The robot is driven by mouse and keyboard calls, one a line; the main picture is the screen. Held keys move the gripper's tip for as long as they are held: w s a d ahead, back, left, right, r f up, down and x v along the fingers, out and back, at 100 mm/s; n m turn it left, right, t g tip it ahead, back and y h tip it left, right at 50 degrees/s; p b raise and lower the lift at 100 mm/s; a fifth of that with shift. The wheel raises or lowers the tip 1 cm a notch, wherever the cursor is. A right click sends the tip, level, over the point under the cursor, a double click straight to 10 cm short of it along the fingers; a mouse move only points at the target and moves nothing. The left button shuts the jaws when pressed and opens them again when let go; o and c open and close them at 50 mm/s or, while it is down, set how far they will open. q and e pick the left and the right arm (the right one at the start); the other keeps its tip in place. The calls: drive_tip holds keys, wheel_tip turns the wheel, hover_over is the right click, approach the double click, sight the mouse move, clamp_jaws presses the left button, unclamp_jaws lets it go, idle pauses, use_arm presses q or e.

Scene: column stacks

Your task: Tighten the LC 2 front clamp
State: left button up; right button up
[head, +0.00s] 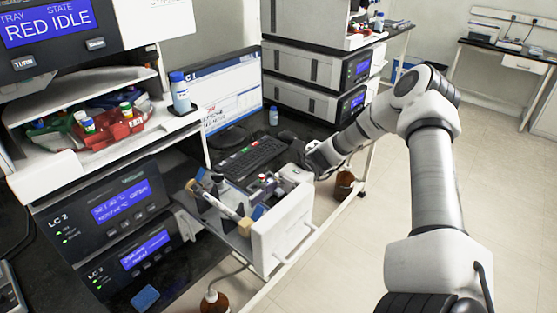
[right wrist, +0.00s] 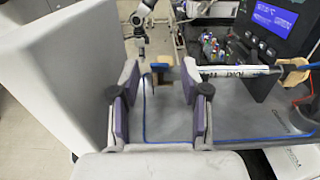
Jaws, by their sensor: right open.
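The LC 2 module (head: 118,205) stands at the left with its blue display lit. The open drawer (head: 285,230) in front of it holds a white column (head: 220,207). A rear clamp (right wrist: 293,74) grips the other end. My right gripper (head: 262,197) reaches in from the drawer's far side. In its wrist view its open, empty fingers (right wrist: 155,95) stand either side of the front clamp, apart from it. My left gripper (right wrist: 141,47) is small there, its jaws unclear.
The white drawer front (right wrist: 60,80) stands close beside my right gripper. A keyboard (head: 255,160) and monitor (head: 228,92) are behind the drawer. LC 3 (head: 145,250) is below LC 2. Brown bottles (head: 214,302) stand low. Open floor lies to the right.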

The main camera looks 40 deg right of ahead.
drive_tip(key=d, duration=1)
drive_tip(key=shift+w+d, duration=0.4)
drive_tip(key=shift+w, duration=0.05)
drive_tip(key=shift+f, duration=0.1)
